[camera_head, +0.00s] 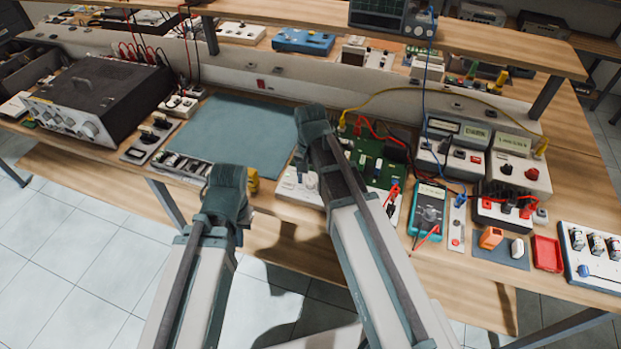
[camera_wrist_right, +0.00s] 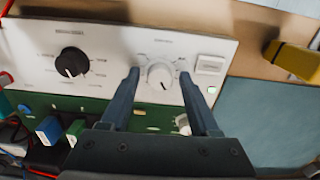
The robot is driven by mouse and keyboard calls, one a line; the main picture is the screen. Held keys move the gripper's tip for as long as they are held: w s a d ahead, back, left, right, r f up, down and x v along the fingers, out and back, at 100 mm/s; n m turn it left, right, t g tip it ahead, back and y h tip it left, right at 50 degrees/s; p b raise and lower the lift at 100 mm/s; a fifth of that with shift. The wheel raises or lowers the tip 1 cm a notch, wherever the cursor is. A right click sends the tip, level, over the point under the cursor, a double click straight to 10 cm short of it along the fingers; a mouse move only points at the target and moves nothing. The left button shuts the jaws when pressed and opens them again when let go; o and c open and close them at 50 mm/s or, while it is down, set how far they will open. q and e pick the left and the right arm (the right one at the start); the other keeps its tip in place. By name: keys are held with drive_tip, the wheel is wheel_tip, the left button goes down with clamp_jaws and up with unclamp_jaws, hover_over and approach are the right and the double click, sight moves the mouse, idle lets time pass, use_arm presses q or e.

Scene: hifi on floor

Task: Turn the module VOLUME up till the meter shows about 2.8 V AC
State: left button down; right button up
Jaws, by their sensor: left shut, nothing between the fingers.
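The module is a green circuit board (camera_head: 378,165) with a white front panel (camera_head: 292,190); the panel also shows in the right wrist view (camera_wrist_right: 115,58). It carries a black knob (camera_wrist_right: 71,62) and a white knob (camera_wrist_right: 160,75); their lettering is too blurred to read. My right gripper (camera_wrist_right: 160,72) is open, one finger on each side of the white knob, with small visible gaps. In the head view my right arm partly hides the module. The teal handheld meter (camera_head: 430,207) lies right of the module; its reading is illegible. My left gripper (camera_head: 228,185) is shut and empty, in front of the bench.
A blue-grey mat (camera_head: 238,133) lies left of the module, with a yellow block (camera_head: 253,181) at its front edge. Two bench instruments with displays (camera_head: 455,130) stand behind the meter. Red, blue and yellow leads cross the right side. A black unit (camera_head: 100,95) stands far left.

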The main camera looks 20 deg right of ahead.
sight(310, 182)
drive_tip(key=shift+r, duration=0.15)
wheel_tip(310, 182, up, 14)
drive_tip(key=p, duration=1.3)
drive_tip(key=shift+f+p, duration=0.2)
drive_tip(key=shift+p, duration=0.2)
drive_tip(key=s+a+n+b, duration=0.1)
drive_tip(key=s+a+n, duration=0.2)
drive_tip(key=s, duration=0.1)
drive_tip(key=s+a+f+n, duration=0.1)
drive_tip(key=s+a+n, duration=0.3)
drive_tip(key=s, duration=0.1)
drive_tip(key=s+a+f+n+h+b, duration=0.1)
drive_tip(key=s+a+n, duration=0.2)
drive_tip(key=s, duration=0.2)
drive_tip(key=shift+s+a+f+b, duration=0.15)
drive_tip(key=shift+a+f+b, duration=0.1)
drive_tip(key=shift+b, duration=0.05)
idle(1.6)
